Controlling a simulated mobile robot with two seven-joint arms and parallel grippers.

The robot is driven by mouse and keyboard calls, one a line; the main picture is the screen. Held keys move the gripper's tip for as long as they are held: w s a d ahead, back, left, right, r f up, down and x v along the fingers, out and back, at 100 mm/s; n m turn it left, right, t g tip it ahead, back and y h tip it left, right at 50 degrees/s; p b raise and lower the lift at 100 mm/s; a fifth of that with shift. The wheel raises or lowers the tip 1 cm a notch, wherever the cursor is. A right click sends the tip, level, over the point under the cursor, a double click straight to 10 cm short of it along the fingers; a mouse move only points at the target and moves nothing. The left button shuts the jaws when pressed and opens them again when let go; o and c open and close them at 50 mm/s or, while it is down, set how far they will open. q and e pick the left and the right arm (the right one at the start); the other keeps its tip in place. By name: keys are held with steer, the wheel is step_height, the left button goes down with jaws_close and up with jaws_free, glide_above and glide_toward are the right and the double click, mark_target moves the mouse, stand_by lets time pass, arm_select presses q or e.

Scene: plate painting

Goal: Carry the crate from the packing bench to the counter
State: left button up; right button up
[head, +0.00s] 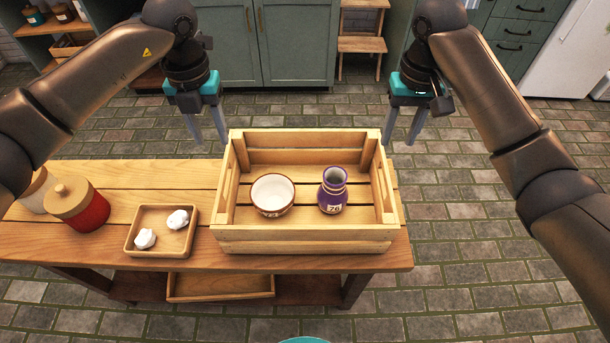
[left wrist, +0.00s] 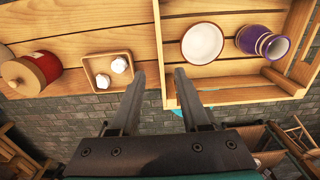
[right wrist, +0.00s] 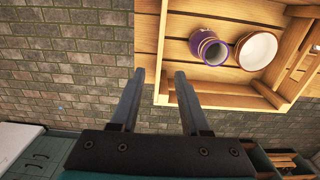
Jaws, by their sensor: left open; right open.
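The wooden slatted crate (head: 302,241) stands on the right end of the packing bench (head: 130,180). It holds a white bowl with a brown outside (head: 272,194) and a purple vase (head: 333,190) with a label. My left gripper (head: 210,141) is open, above the far left corner of the crate; in the left wrist view its fingers (left wrist: 157,78) point toward the crate's left wall. My right gripper (head: 400,143) is open beyond the far right corner; in the right wrist view its fingers (right wrist: 160,75) point toward the crate's right wall. Neither visibly grips the crate. I cannot identify the counter.
Left of the crate on the bench are a small wooden tray (head: 136,240) with white lumps and a red jar (head: 80,205) with a wooden lid. Green cabinets (head: 265,45) and a wooden step stool (head: 362,44) stand at the back. Brick-patterned floor (head: 470,215) right of the bench is clear.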

mark_target(227, 182)
arm_select(q)
steer(key=shift+s+r, duration=0.1)
steer(key=shift+s, duration=0.15)
arm_select(e)
steer(key=shift+s+r, duration=0.1)
steer(key=shift+s, duration=0.15)
arm_select(q)
step_height(227, 182, down, 15)
steer(key=shift+f, duration=0.15)
arm_select(e)
step_height(227, 182, down, 15)
steer(key=shift+f, duration=0.15)
arm_select(q)
jaws_close()
arm_select(e)
jaws_close()
arm_select(q)
steer(key=shift+w, duration=0.1)
arm_select(e)
steer(key=shift+w, duration=0.1)
stand_by(0.4)
